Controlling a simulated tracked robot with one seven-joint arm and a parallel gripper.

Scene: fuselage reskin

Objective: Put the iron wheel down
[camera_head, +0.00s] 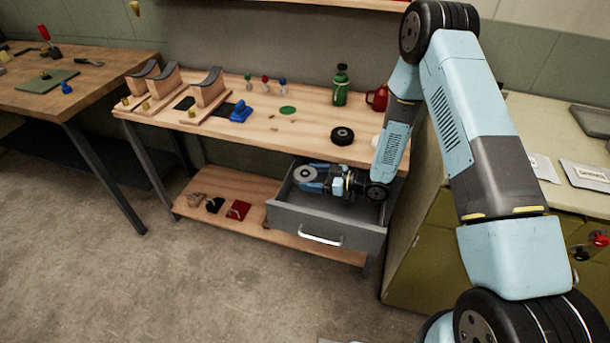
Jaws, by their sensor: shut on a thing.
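The iron wheel (304,173) is a flat grey disc with a small centre hole. It is in the camera_head view, at the left side of the open grey drawer (328,226). My gripper (312,178) reaches into the drawer area from the right, low and almost level, and is shut on the wheel. The wheel's face shows upward. I cannot tell whether the wheel touches the drawer floor or hangs above it. My wrist hides part of the drawer's inside.
The drawer hangs under the wooden bench (240,135), its handle (321,240) facing front. A black ring (342,136), a green bottle (341,86) and a red mug (378,97) stand on the bench above. Small red and dark items (237,210) lie on the lower shelf.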

